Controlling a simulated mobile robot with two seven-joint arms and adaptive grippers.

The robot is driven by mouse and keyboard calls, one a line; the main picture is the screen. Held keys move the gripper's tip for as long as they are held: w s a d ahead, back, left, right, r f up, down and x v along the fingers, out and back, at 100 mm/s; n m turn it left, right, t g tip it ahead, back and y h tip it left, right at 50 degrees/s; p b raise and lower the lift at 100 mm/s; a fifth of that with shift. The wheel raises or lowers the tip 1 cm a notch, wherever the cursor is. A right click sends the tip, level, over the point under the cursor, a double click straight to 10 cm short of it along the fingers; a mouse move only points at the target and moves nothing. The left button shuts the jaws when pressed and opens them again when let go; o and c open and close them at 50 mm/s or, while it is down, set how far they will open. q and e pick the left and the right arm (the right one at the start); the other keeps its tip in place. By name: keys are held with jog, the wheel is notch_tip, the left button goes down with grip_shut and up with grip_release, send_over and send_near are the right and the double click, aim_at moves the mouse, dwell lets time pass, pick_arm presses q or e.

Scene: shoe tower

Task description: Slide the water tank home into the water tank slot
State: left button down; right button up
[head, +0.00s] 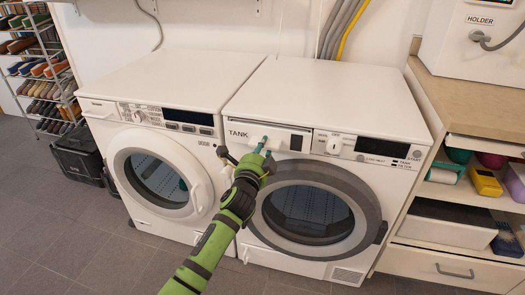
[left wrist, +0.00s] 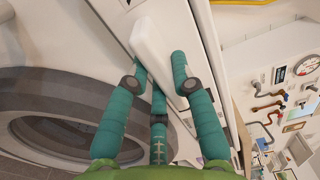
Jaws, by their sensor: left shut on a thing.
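The water tank (head: 292,139) is at the upper left of the right-hand machine's front, beside the word TANK. Its front looks close to the machine's face; I cannot tell how far it stands out. The slot behind it is hidden. My left gripper (head: 265,143) is at the tank's front, shut on it. In the left wrist view, the teal fingers (left wrist: 161,63) lie either side of a pale bar, the tank's handle (left wrist: 158,40). My right gripper is not in view.
The right-hand machine (head: 325,97) has a round door (head: 381,213) below the tank. A second machine (head: 165,80) stands close on its left. A wooden-topped shelf unit (head: 480,103) is on the right. A shoe rack (head: 70,75) and a black box (head: 78,160) are at the left.

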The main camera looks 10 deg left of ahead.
pick_arm(q)
jog(key=shift+w+r+b, duration=0.1)
jog(key=shift+w+b, duration=0.35)
jog(key=shift+w, duration=0.4)
jog(key=c, duration=1)
grip_release()
jog(key=shift+f, duration=0.2)
jog(key=s, duration=1.2)
jog(key=shift+a+r, duration=0.1)
